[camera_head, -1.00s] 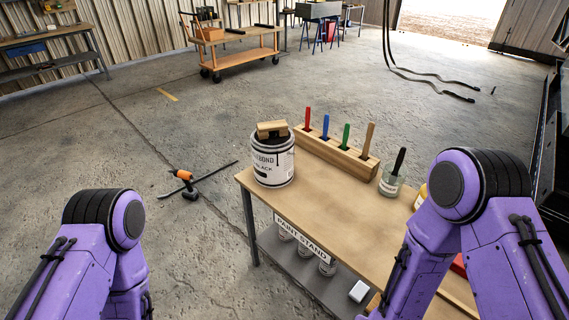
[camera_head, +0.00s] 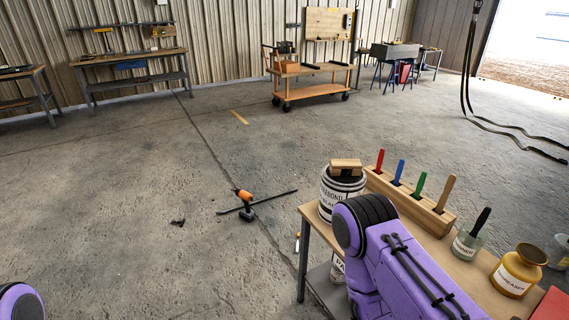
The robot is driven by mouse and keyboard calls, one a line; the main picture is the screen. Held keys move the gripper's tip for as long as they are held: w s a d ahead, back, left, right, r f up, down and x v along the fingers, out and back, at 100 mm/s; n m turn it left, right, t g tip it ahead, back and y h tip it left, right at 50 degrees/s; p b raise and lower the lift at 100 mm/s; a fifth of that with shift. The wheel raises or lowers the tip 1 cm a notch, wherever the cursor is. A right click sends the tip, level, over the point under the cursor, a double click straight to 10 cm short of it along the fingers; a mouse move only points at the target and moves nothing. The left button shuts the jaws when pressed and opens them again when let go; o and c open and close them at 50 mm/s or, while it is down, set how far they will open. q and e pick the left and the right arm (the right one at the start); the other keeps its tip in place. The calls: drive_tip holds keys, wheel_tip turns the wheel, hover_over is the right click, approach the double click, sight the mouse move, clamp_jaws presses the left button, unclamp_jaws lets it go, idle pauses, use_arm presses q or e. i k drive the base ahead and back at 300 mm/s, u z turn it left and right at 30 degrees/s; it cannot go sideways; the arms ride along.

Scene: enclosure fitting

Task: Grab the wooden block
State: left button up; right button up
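A small wooden block (camera_head: 345,167) lies on top of the paint can (camera_head: 341,189), which stands at the left end of the wooden-topped paint stand (camera_head: 312,221). The can is white with black lettering, and its lower part is partly hidden by my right arm. My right arm covers the near part of the stand, and its gripper is out of view. Only a bit of my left arm shows in the lower left corner, and its gripper is out of view.
A wooden rack (camera_head: 413,203) with several coloured handles stands beside the can. A jar with a brush (camera_head: 467,243) and a yellow pot (camera_head: 517,270) stand to the right. An orange drill (camera_head: 243,200) and a dark rod lie on the floor. Floor left of the stand is mostly clear.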

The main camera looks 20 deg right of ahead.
sight(354, 165)
drive_tip(key=u, duration=0.45)
drive_tip(key=i, duration=1.7)
drive_tip(key=z, duration=3.1)
drive_tip(key=i, duration=0.5)
drive_tip(key=u, duration=0.05)
